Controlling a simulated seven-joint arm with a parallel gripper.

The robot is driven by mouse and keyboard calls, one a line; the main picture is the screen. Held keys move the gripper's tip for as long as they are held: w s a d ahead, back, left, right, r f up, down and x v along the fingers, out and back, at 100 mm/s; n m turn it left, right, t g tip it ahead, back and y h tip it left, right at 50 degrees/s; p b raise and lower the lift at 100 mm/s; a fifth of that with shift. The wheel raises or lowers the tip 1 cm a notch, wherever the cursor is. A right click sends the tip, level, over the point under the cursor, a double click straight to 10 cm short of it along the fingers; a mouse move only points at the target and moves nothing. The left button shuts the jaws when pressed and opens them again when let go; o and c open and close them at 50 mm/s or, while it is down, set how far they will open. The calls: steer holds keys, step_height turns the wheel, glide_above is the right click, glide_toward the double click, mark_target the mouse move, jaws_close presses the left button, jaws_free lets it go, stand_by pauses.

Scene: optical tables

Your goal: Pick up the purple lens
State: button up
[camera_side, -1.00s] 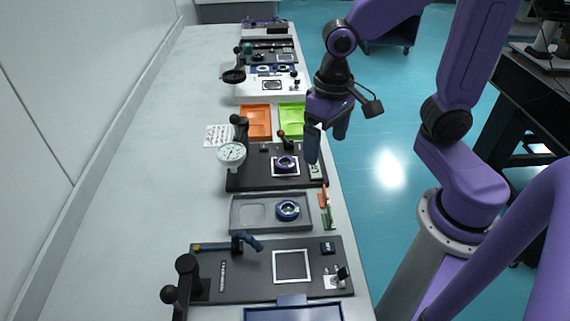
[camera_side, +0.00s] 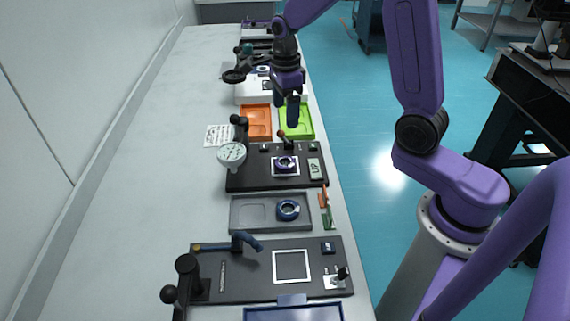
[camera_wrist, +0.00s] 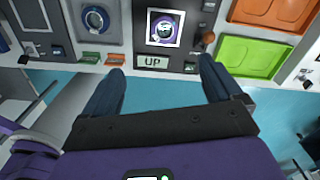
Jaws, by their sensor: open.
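The purple lens (camera_side: 286,163) sits inside a white square frame on a dark station plate (camera_side: 250,180), in the middle of the table. In the wrist view the purple lens (camera_wrist: 165,27) lies at the top centre, beyond the fingertips. My gripper (camera_side: 292,114) hangs above the green tray area, apart from the lens. In the wrist view my gripper (camera_wrist: 160,72) has its two blue fingers spread wide with nothing between them.
A dial gauge (camera_side: 231,154) stands left of the lens. A red-knobbed lever (camera_side: 282,134) is close behind it. Orange (camera_side: 257,122) and green (camera_side: 309,133) trays lie behind. A grey tray (camera_side: 243,228) with a blue ring (camera_side: 288,209) is in front.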

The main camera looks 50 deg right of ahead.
steer(key=m, duration=0.1)
glide_above(286, 161)
step_height(286, 161, down, 12)
steer(key=shift+s+a+f, duration=0.1)
steer(key=shift+a+f, duration=0.05)
steer(key=shift+f, duration=2.7)
steer(key=shift+r, duration=0.1)
steer(key=c, duration=1.2)
